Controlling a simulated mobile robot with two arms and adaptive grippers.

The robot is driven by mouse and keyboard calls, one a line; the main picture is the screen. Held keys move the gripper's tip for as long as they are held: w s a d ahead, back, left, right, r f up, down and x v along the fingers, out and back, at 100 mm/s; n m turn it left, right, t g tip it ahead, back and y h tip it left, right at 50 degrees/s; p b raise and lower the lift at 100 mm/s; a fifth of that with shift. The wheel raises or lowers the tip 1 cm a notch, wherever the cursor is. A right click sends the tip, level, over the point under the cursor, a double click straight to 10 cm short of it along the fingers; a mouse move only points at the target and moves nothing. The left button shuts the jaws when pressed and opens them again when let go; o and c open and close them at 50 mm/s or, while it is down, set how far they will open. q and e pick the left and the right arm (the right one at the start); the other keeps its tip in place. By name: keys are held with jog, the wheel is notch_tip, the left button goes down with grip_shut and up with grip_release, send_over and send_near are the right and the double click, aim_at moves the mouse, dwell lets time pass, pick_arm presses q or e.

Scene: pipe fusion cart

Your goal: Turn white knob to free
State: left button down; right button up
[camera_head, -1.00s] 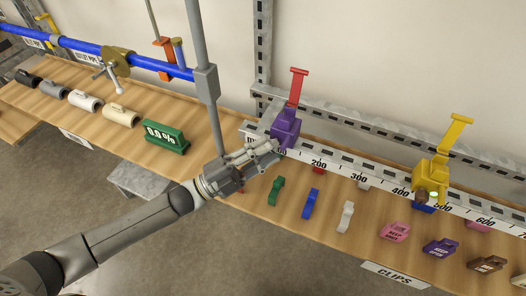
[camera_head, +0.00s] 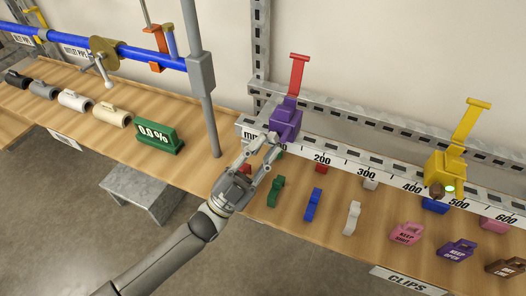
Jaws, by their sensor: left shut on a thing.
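A purple slider block (camera_head: 285,121) with a red upright lever (camera_head: 298,76) sits on the rail at the left end of the ruler. My left gripper (camera_head: 268,142) reaches up to the block's lower front from below. Its fingers are shut on a small pale part there, which looks like the white knob. The fingers hide most of it, so I cannot tell which way it is turned. A yellow slider block (camera_head: 445,168) with a brown knob (camera_head: 437,190) and a lit green spot stands farther right. My right gripper is not in view.
Green (camera_head: 275,191), blue (camera_head: 313,204) and white (camera_head: 352,218) clips lie on the wooden shelf just right of my gripper. A grey post (camera_head: 201,85) and a green 0.0 % display (camera_head: 158,136) stand to the left. Labelled blocks lie at lower right.

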pick_arm(q)
jog(key=shift+f+n+t+y, duration=0.1)
jog(key=shift+n+t+y, duration=0.2)
jog(key=shift+n, duration=0.2)
jog(key=c, duration=1.3)
grip_release()
jog(key=v, duration=1.2)
jog(key=shift+s, duration=0.1)
